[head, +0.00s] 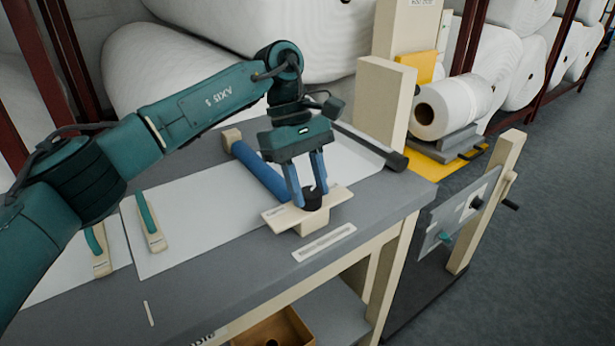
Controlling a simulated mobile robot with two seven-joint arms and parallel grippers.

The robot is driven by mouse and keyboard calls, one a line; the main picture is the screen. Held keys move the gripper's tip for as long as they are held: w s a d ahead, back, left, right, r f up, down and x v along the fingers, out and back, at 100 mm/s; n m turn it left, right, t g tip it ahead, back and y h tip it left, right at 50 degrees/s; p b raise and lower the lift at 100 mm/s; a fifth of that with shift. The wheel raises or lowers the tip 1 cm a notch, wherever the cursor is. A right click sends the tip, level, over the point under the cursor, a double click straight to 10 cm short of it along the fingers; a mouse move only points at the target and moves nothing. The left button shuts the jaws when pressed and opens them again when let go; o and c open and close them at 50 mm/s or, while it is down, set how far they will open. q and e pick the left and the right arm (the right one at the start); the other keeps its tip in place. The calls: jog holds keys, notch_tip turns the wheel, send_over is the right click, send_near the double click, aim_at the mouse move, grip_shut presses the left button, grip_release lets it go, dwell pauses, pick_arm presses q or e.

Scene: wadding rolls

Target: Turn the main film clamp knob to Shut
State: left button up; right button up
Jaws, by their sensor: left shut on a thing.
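A dark round knob (312,199) stands on a cream clamp block (300,217) near the front right corner of the workbench. My left gripper (308,200) comes down from above, and its two blue fingers are shut on the knob, one on each side. The label on the clamp plate is too small to read, so I cannot tell which way the knob is set. A white film sheet (205,215) lies on the bench behind and left of the clamp. My right gripper is not in the head view.
A blue roller (259,171) lies just left of my gripper. Two teal-handled tools (151,222) lie at the left. A cream post (384,105) and a white roll (453,105) stand at the right. A panel with a crank (460,213) stands beyond the bench's right edge.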

pick_arm(q)
jog(key=shift+m+y, duration=0.3)
jog(key=shift+m, duration=0.4)
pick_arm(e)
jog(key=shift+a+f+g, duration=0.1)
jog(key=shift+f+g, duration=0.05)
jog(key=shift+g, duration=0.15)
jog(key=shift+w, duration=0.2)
pick_arm(q)
jog(key=o, duration=0.9)
jog(key=shift+o, duration=0.4)
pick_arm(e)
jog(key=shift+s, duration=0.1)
